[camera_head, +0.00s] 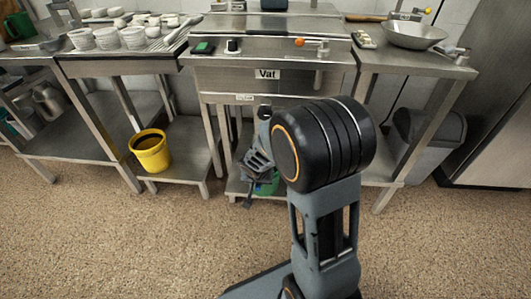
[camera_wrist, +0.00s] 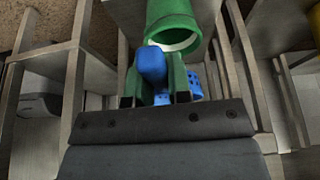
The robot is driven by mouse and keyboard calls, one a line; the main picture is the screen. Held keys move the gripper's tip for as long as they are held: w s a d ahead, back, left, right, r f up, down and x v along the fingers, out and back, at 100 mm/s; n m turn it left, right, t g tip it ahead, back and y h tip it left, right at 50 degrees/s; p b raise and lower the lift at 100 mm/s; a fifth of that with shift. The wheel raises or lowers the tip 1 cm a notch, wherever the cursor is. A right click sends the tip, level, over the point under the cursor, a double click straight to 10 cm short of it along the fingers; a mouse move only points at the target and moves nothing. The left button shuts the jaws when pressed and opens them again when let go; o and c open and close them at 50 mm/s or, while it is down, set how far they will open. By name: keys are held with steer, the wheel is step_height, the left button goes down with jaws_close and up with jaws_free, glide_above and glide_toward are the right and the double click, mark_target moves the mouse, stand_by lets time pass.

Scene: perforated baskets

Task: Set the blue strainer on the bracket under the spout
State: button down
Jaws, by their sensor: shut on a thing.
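The blue strainer (camera_wrist: 194,84) shows in the wrist view as a blue perforated piece with a solid blue part (camera_wrist: 151,64) between the fingers. My gripper (camera_wrist: 155,88) is shut on it. In the head view my gripper (camera_head: 259,162) is low in front of the vat stand, and the strainer cannot be made out there. The vat (camera_head: 268,74) is a steel unit with a label on its front. I cannot clearly identify the spout or the bracket; my arm covers part of the vat's front.
A yellow bucket (camera_head: 151,150) is on the low shelf to the left. Steel table legs stand on both sides. The front floor is clear.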

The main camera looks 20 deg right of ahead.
steer(key=w+d+f+b, duration=0.1)
steer(key=w+d+f, duration=0.1)
steer(key=w+d, duration=0.2)
steer(key=w+d+f+b, duration=0.1)
steer(key=w+d, duration=0.3)
steer(key=w, duration=0.7)
steer(key=shift+w+d+f, duration=0.25)
steer(key=shift+d+f, duration=0.1)
steer(key=shift+f, duration=0.1)
steer(key=shift+f, duration=0.1)
steer(key=shift+f+b, duration=0.2)
steer(key=shift+b, duration=0.2)
steer(key=c, duration=1.1)
jaws_free()
steer(key=shift+r, duration=0.1)
steer(key=shift+o, duration=0.2)
